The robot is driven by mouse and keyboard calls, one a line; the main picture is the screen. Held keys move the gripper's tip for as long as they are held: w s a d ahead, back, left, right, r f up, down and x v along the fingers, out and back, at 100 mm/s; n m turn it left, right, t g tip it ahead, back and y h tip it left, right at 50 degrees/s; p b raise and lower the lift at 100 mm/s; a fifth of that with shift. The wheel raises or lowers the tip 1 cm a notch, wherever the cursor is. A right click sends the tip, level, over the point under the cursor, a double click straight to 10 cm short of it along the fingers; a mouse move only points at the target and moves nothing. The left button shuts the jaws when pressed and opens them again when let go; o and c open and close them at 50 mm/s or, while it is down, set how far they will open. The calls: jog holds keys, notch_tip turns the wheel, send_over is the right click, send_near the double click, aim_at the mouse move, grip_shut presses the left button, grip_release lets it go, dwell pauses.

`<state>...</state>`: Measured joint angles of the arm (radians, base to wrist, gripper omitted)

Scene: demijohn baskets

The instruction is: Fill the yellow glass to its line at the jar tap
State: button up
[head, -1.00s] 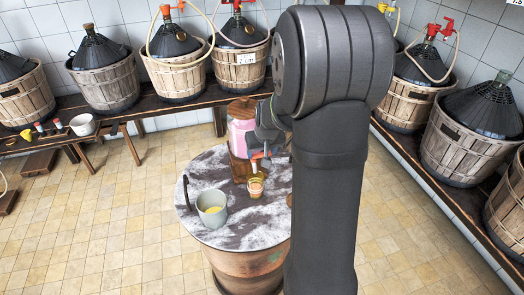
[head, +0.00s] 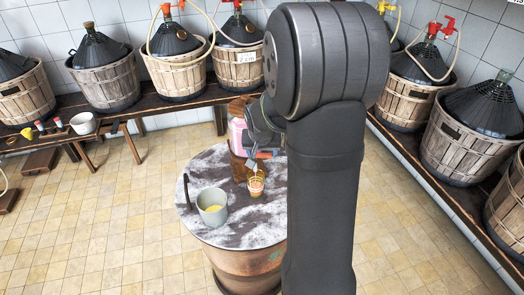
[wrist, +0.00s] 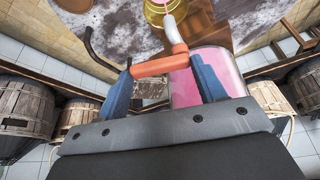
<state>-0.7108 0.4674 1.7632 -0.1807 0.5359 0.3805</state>
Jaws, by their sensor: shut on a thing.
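My gripper (wrist: 160,85) is shut on the orange tap handle (wrist: 155,66), which lies crosswise between its blue fingers in the wrist view. The tap belongs to the jar of pink liquid (wrist: 215,62), which also shows in the head view (head: 237,137). The yellow glass (head: 256,188) stands upright on the round table under the tap. Its yellow rim shows at the top of the wrist view (wrist: 148,14), with some pink inside. Its line and exact fill level are too small to tell. My arm hides part of the jar and table.
A grey pot (head: 201,203) with something yellow inside stands left of the glass on the marbled table (head: 235,235). A dark curved rod (head: 186,190) rises at the table's left edge. Benches with basketed demijohns (head: 108,82) line the walls. The tiled floor is mostly clear.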

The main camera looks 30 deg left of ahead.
jog(key=o, duration=1)
jog(key=shift+r, duration=0.1)
jog(key=v, duration=1.7)
jog(key=shift+s+d+r, duration=0.1)
